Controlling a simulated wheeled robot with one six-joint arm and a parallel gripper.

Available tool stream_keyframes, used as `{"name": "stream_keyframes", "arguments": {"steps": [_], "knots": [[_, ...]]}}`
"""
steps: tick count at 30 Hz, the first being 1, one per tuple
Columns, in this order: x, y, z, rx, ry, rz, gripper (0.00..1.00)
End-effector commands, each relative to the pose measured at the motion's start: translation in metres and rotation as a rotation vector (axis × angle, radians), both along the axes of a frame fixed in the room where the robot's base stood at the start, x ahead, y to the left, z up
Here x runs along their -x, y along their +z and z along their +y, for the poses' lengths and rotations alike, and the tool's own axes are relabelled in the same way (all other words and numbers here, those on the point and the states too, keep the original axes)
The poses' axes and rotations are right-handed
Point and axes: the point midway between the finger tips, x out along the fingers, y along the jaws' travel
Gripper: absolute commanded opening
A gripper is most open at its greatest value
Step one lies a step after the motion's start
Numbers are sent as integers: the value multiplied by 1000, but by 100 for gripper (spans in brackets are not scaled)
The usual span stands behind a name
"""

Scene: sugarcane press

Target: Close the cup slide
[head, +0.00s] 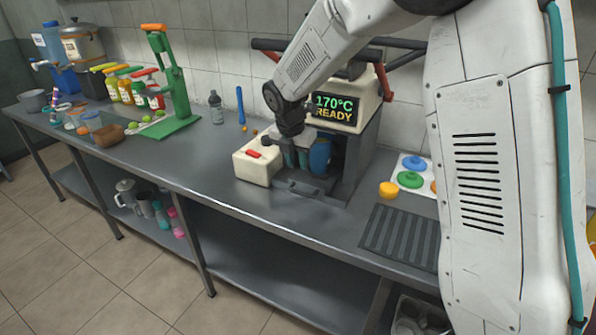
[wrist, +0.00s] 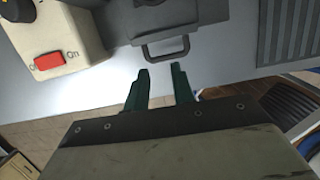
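The cup slide (head: 308,184) is a dark grey plate with a bar handle, low at the front of the press. It sticks out from the press toward the counter's front edge. In the wrist view its handle (wrist: 165,48) is a dark loop just beyond my fingertips. My gripper (wrist: 162,68) has two dark green fingers, apart with nothing between them. The fingertips point at the handle and do not appear to touch it. In the head view my gripper (head: 297,160) hangs in front of the press, partly covering its opening.
The press's screen (head: 336,107) reads 170°C READY. A cream box with a red switch (head: 257,161) stands left of the slide. A ribbed dark mat (head: 400,234) and a white tray with coloured lids (head: 417,171) lie to the right. A green hand press (head: 172,85) stands farther left.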

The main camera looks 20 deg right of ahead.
Motion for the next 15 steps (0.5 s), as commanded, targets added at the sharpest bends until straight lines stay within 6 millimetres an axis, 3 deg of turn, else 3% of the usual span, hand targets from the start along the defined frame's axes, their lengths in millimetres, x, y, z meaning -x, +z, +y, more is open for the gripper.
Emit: {"name": "stream_keyframes", "arguments": {"steps": [5, 15], "knots": [[7, -5, -2, -52, -246, -24, 33], [16, -17, -1, -215, -1161, -140, 33]]}}
